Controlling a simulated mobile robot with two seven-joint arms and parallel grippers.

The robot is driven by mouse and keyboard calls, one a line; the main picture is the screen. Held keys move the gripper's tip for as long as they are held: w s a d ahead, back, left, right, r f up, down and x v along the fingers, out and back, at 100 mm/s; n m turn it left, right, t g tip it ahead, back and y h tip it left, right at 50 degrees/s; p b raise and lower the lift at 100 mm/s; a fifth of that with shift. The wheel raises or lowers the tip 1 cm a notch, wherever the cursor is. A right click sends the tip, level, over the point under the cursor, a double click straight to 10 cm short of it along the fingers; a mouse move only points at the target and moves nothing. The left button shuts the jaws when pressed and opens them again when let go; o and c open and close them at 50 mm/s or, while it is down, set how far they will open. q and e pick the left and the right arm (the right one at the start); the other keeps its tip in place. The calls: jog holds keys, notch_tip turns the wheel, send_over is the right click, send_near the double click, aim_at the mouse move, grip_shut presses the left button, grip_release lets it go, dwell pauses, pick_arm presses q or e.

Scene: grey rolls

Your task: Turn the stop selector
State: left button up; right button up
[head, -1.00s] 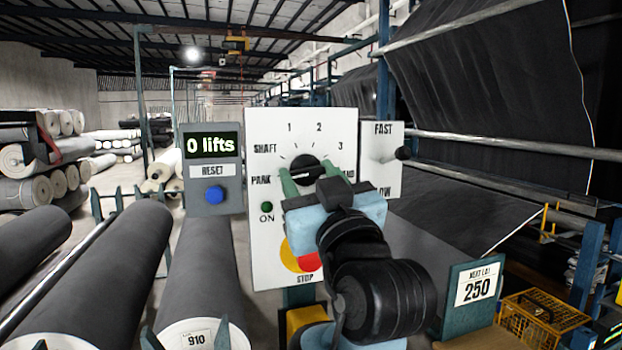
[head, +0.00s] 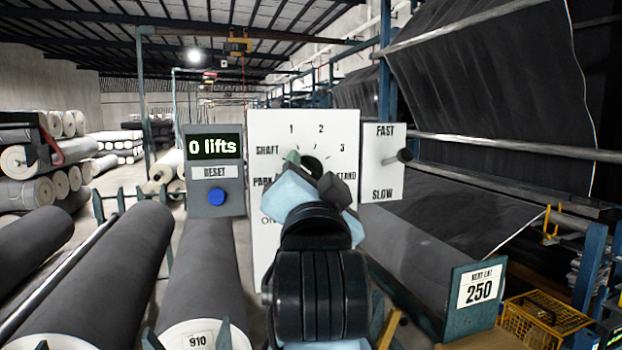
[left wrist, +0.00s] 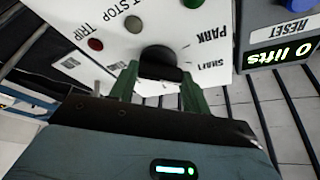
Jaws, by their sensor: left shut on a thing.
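The stop selector is a black knob (head: 312,164) on a white panel (head: 345,125) marked PARK, SHAFT, 1, 2, 3 and STAND. My left gripper (left wrist: 160,78) is shut on the knob's bar, one green finger on each side. In the head view my left gripper (head: 303,166) hides much of the knob; one green finger shows at its upper left, toward SHAFT. In the left wrist view the knob (left wrist: 158,58) sits between the fingers, with one finger beside the SHAFT label. Which end of the bar is the pointer, I cannot tell. My right gripper is not in view.
Left of the panel is a grey box with a "0 lifts" display (head: 214,146) and a blue RESET button (head: 215,197). Right of it is a FAST/SLOW lever (head: 404,155). Grey rolls (head: 95,265) lie at the left, and a "250" sign (head: 478,288) stands at the right.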

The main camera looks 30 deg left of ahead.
pick_arm(q)
jog(key=m+h, duration=0.1)
jog(key=m, duration=0.2)
jog(key=m+h, duration=0.2)
jog(key=m, duration=0.1)
jog(key=shift+r+m, duration=0.15)
jog(key=shift+m, duration=0.25)
jog(key=shift+c, duration=0.2)
jog(key=o, duration=1)
